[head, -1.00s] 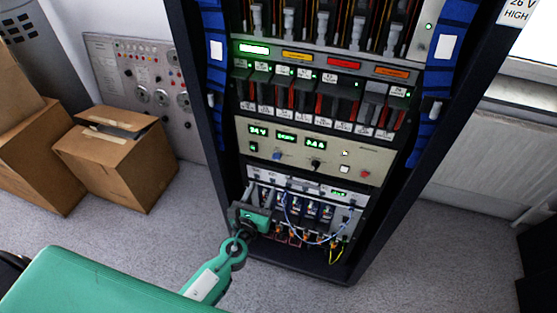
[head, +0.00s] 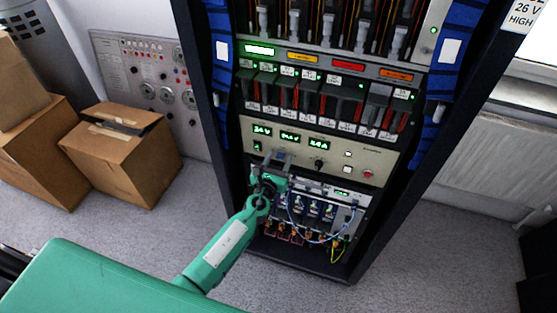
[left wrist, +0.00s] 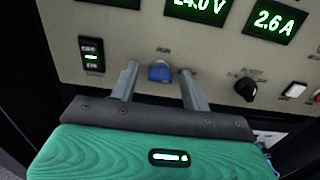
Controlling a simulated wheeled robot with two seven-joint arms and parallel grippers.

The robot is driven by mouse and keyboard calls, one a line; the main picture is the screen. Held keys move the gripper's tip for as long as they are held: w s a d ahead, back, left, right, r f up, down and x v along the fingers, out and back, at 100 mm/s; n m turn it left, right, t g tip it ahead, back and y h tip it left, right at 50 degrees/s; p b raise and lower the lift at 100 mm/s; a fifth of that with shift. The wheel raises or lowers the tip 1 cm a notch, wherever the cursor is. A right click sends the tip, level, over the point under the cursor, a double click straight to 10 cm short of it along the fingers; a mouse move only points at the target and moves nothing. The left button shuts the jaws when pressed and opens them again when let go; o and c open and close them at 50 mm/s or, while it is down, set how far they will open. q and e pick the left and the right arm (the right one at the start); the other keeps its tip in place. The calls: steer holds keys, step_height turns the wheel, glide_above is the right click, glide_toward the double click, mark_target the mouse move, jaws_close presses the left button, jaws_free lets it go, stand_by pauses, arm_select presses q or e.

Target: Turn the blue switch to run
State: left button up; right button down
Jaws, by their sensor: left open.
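The blue switch (left wrist: 159,71) is a small round knob on the beige panel, in the left wrist view. My left gripper (left wrist: 158,76) is open, with one grey finger on each side of the knob. The fingertips point at the panel; I cannot tell whether they touch the knob. In the head view my left gripper (head: 277,158) is in front of the panel's lower left part and largely hides the knob. My right gripper is not in view.
The beige panel (head: 376,155) also has a black knob (left wrist: 246,88), a rocker switch (left wrist: 92,55) and green displays (left wrist: 273,22). Below it are wired modules (head: 313,209) with loose cables. Cardboard boxes (head: 118,160) stand on the floor to the left.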

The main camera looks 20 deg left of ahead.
arm_select(q)
steer(key=c, duration=1)
